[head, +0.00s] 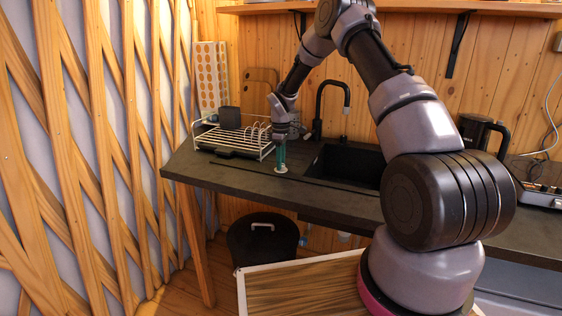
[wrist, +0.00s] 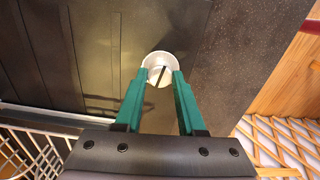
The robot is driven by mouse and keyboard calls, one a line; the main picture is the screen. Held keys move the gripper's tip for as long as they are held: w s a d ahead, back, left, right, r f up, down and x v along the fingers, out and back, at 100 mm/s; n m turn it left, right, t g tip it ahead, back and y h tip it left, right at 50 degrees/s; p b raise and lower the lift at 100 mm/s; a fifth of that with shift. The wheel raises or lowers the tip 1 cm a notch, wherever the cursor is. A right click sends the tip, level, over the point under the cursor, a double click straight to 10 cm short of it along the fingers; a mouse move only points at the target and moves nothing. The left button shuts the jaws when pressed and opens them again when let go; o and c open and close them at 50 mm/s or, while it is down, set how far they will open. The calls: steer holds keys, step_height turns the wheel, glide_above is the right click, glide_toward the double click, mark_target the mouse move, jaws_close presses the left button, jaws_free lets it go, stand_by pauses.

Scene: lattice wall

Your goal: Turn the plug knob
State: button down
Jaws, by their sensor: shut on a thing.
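The plug knob is a small round white piece on the dark counter, left of the sink; in the head view the plug knob (head: 281,168) shows below my fingertips. In the wrist view the plug knob (wrist: 157,68) is a white disc with a dark bar across its middle. My gripper (head: 281,160) points straight down at it with green fingers. In the wrist view my gripper (wrist: 160,76) has its two fingertips on either side of the knob's raised middle, shut on it. The knob's underside is hidden.
A white wire dish rack (head: 235,138) stands close on the left of my gripper. The black sink (head: 345,166) and black faucet (head: 331,100) are to the right and behind. A black bin (head: 263,240) stands below the counter (head: 250,182). The front counter strip is clear.

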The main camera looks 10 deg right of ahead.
steer(key=m, duration=0.4)
steer(key=shift+s+a, duration=0.1)
steer(key=m, duration=0.7)
steer(key=shift+f+m, duration=0.1)
steer(key=shift+m, duration=2.2)
steer(key=c, duration=0.5)
jaws_free()
